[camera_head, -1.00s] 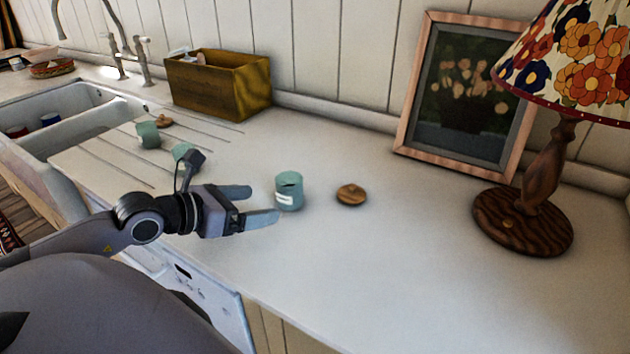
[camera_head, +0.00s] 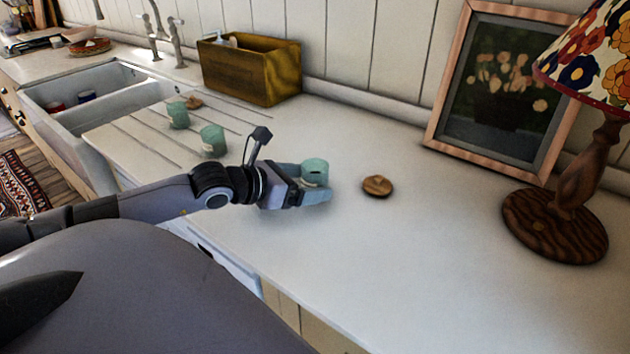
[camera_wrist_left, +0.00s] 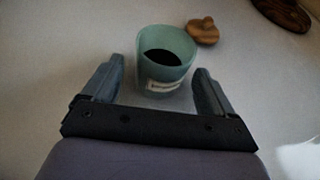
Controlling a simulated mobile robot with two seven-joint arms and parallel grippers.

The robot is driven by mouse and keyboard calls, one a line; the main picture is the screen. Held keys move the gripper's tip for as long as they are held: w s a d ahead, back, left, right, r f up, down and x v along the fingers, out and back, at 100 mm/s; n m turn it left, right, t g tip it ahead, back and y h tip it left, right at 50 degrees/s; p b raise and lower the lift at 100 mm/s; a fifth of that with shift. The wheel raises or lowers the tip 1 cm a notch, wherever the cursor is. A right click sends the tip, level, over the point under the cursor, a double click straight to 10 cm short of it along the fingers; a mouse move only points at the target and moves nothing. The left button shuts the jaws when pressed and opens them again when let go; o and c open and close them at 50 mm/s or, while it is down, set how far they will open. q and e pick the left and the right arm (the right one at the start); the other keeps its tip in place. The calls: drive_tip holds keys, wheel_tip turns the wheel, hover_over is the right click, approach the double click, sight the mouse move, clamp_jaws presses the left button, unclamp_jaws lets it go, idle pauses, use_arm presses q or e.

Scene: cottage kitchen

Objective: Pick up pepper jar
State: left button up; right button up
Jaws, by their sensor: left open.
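A teal jar with a pale label and dark contents (camera_wrist_left: 168,56) stands upright and lidless on the white counter. It also shows in the head view (camera_head: 315,170). My left gripper (camera_head: 314,180) is open around this jar, with one finger on each side. In the left wrist view the fingers (camera_wrist_left: 160,88) show gaps to the jar's sides. The label text is too small to read, so I cannot confirm that it is pepper. Two similar teal jars stand farther left on the counter, one nearer (camera_head: 213,140) and one farther back (camera_head: 178,115). My right gripper is not seen.
A round wooden lid (camera_head: 378,186) lies just right of the jar. A lamp (camera_head: 555,225) and a framed picture (camera_head: 440,140) stand at the right. A wooden box (camera_head: 240,75) is at the back, a sink (camera_head: 75,115) at the left. The front right counter is clear.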

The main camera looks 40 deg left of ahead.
use_arm(q)
drive_tip(key=shift+w+f, duration=0.15)
drive_tip(key=shift+w, duration=0.3)
drive_tip(key=shift+d, duration=0.1)
drive_tip(key=c, duration=1.1)
